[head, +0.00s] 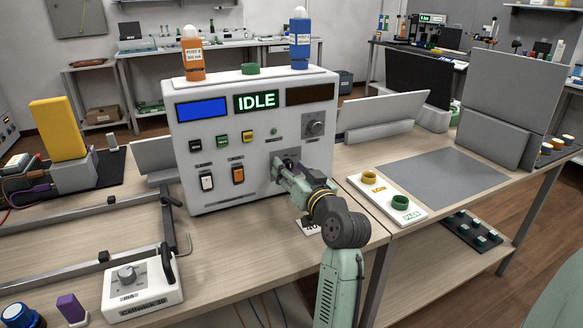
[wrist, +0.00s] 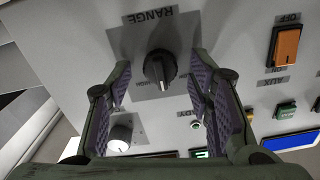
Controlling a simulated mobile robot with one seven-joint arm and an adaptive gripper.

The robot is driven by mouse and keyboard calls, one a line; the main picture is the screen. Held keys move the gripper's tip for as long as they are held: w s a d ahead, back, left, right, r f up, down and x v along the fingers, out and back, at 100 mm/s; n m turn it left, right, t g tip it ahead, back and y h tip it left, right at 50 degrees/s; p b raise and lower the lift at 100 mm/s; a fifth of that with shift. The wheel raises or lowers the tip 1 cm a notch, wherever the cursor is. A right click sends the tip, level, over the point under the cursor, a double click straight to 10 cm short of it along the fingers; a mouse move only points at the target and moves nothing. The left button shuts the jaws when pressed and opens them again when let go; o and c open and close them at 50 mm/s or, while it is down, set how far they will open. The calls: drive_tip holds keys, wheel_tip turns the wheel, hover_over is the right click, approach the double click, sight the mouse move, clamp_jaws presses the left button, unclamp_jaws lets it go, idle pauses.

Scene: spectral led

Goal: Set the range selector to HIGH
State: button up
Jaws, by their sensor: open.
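The range selector is a dark round knob (wrist: 160,69) on a grey plate, under an upside-down RANGE label in the wrist view. A pale mark on the knob points toward the bottom of that view. A small label, seemingly HIGH, is printed left of the knob. My gripper (wrist: 161,80) is open, with one finger on each side of the knob; I cannot tell whether either touches it. In the head view my gripper (head: 283,170) is at the lower right of the white instrument box (head: 220,150) and largely hides the selector.
The box front also has another knob (head: 314,124), a white switch (head: 207,181), an orange switch (head: 238,174) and small buttons. Its display (head: 257,101) reads IDLE. Orange (head: 193,58) and blue (head: 300,42) bottles stand on top. A separate knob box (head: 142,284) sits front left.

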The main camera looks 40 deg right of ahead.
clamp_jaws()
idle(0.7)
